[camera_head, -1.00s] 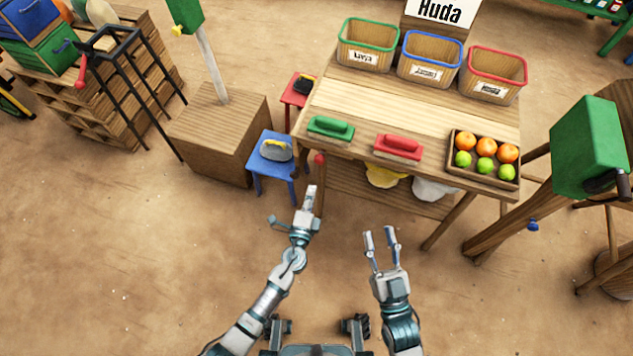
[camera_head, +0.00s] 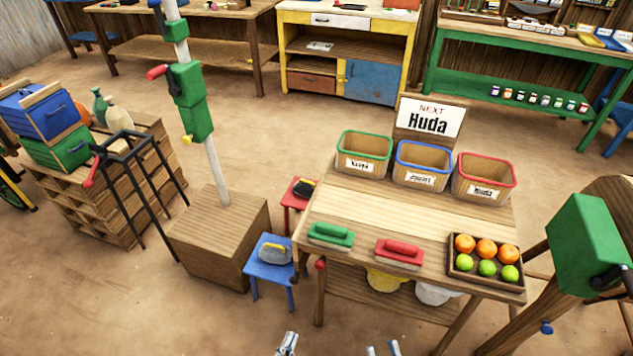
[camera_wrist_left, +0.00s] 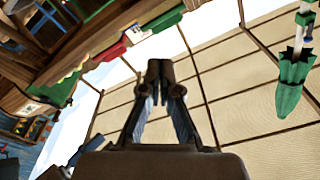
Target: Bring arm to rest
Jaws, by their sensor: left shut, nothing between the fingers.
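My left gripper (camera_head: 287,343) shows only its tip at the bottom edge of the head view, in front of the table and apart from it. In the left wrist view its fingers (camera_wrist_left: 160,72) meet at the tips with nothing between them. My right gripper (camera_head: 383,349) shows two separate fingertips at the bottom edge, open and empty. The rest of both arms is out of the head view.
The wooden table (camera_head: 400,208) holds baskets, a green-handled block (camera_head: 331,235), a red-handled block (camera_head: 399,252) and a fruit tray (camera_head: 455,263). A blue stool (camera_head: 268,272) stands at its left. Bare ground lies at lower left.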

